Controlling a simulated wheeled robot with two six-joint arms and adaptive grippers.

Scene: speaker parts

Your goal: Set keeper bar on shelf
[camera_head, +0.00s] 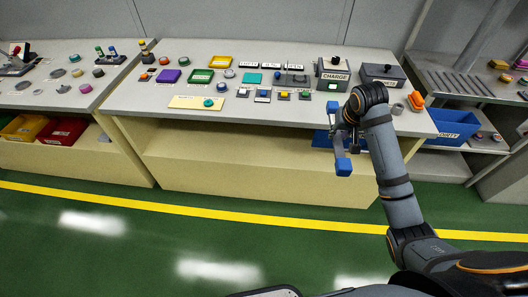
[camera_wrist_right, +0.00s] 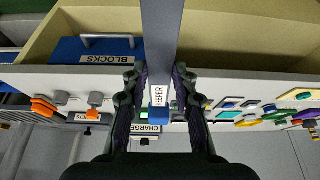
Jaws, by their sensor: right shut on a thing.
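The keeper bar (camera_head: 343,167) is a grey bar with blue ends, in front of the middle bench's right part in the head view. In the right wrist view the keeper bar (camera_wrist_right: 163,40) runs upward from between the fingers, with a white KEEPER label and a blue end. My right gripper (camera_head: 347,132) is shut on it; its two dark fingers (camera_wrist_right: 160,95) stand on either side of the bar. The cream lower shelf (camera_head: 240,143) is under the bench top, behind the bar. Whether the bar touches anything there I cannot tell. My left gripper is not in view.
A blue BLOCKS bin (camera_wrist_right: 95,50) with a handle stands on the lower level near the bar. The bench top (camera_head: 150,95) holds the CHARGE box (camera_head: 333,75) and several small parts. A blue DIRTY bin (camera_head: 452,128) is at right. The shelf's left part looks clear.

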